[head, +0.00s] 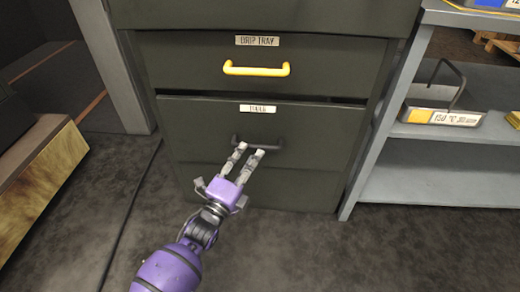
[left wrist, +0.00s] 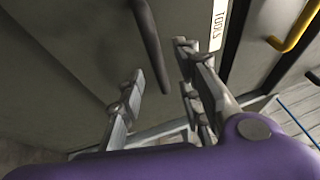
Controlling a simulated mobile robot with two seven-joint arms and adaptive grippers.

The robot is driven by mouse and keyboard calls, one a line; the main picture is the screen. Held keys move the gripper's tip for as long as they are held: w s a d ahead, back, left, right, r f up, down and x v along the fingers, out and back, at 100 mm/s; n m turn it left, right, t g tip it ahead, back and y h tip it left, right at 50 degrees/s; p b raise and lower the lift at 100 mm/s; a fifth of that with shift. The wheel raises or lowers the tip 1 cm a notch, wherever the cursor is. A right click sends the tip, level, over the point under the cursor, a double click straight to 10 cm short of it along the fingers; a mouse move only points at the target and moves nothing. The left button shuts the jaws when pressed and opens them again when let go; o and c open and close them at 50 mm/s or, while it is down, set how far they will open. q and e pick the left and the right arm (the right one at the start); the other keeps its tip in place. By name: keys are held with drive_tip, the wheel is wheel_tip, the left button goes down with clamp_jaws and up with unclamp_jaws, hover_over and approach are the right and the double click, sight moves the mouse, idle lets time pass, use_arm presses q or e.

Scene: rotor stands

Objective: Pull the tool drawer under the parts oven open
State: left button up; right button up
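The tool drawer (head: 315,125) is the dark grey-green front below the drip tray drawer (head: 180,65). Its label shows in the head view (head: 258,108) and reads TOOLS in the left wrist view (left wrist: 218,22). A dark gap runs along its top edge; I cannot tell whether it stands slightly out. Its dark bar handle (head: 274,144) also shows in the left wrist view (left wrist: 150,45). My left gripper (head: 248,151) is open at this handle, which appears in line with the space between the fingers. Contact cannot be told. My right gripper is not in view.
The drip tray drawer has a yellow handle (head: 256,70) above. A grey shelf unit (head: 440,185) stands close on the right, holding a labelled bin (head: 440,115). A wooden-sided box (head: 45,165) is at the left. The floor (head: 290,255) before the drawers is clear.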

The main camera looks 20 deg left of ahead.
sight(256, 149)
use_arm(q)
drive_tip(key=b+x, duration=0.1)
drive_tip(key=x, duration=0.4)
drive_tip(key=shift+w+b, duration=0.1)
drive_tip(key=shift+b, duration=0.3)
clamp_jaws()
